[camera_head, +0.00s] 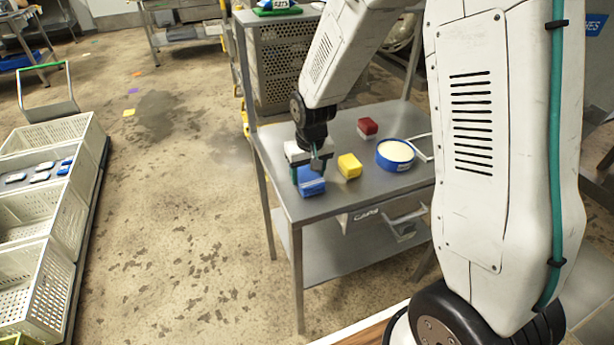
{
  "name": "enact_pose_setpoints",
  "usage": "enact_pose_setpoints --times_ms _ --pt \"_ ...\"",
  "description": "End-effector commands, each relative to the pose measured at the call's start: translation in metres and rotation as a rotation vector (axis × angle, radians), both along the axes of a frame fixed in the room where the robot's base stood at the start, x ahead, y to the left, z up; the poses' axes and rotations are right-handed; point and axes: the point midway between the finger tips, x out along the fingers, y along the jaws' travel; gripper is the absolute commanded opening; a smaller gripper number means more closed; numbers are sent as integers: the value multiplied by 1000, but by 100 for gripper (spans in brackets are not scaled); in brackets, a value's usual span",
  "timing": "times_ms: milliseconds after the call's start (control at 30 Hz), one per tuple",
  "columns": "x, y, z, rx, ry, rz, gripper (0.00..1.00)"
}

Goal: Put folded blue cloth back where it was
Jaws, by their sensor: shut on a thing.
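The folded blue cloth (312,186) is a small bright blue block near the front left corner of the metal table (330,207). My gripper (308,174) points down over it and is shut on it. The cloth is at the level of the tabletop; I cannot tell whether it rests on it or is held just above. The fingers and the wrist hide part of its top and back.
On the same table, a yellow block (349,166) is just right of the cloth. White crates (25,220) are at the left. Floor between is free.

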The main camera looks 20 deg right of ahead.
Motion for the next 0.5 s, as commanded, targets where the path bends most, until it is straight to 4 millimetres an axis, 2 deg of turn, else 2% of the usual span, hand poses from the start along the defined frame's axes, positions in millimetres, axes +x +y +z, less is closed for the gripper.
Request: enact_pose_setpoints --times_ms 100,267,300,367,500 --pt "-1 0 -14 0 2 0 37" --pt "-1 0 -15 0 2 1 37" --pt "-1 0 -15 0 3 1 64" --pt "-1 0 -15 0 3 1 80" --pt "-1 0 -14 0 2 1 80"
